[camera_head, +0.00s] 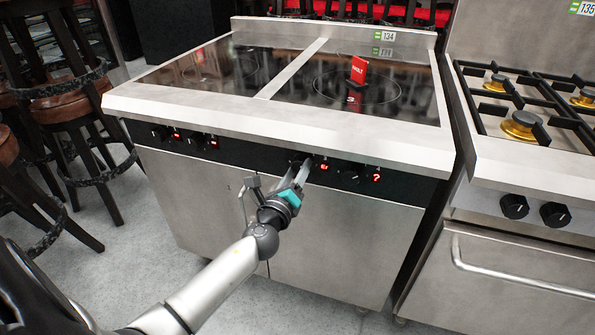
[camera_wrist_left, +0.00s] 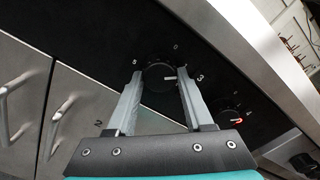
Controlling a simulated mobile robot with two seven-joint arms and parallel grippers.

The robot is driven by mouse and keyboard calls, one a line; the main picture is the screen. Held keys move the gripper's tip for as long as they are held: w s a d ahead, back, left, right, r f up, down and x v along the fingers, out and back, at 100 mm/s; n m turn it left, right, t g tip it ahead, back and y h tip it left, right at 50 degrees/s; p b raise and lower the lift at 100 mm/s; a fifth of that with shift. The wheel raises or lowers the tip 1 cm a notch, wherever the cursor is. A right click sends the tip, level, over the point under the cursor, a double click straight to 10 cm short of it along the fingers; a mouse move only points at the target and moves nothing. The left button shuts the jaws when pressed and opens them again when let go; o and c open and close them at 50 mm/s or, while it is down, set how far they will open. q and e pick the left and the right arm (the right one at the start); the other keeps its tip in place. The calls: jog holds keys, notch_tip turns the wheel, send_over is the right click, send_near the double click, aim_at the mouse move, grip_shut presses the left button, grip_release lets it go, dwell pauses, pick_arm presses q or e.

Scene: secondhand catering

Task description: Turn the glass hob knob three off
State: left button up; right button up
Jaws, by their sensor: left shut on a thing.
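The glass hob (camera_head: 298,115) is a steel unit with a black glass top and a black front strip of knobs. The third knob from the left (camera_head: 296,160) is mostly hidden in the head view behind my left gripper (camera_head: 303,170). In the left wrist view this round black knob (camera_wrist_left: 158,74) sits between the two fingers of my left gripper (camera_wrist_left: 160,92), which is shut on it. Its white pointer line lies toward the right, near a printed 3. Marks 0 and 5 show above it.
The fourth knob (camera_head: 350,173) is close to the right, beside a red-lit display (camera_head: 376,177). Two more knobs are at the left. A red sign (camera_head: 358,70) stands on the glass. A gas range (camera_head: 525,210) is at the right, stools (camera_head: 70,105) at the left.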

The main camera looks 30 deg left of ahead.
pick_arm(q)
grip_shut()
pick_arm(e)
jog(key=shift+s+f, duration=0.1)
jog(key=shift+s, duration=0.05)
pick_arm(q)
jog(key=shift+n, duration=0.3)
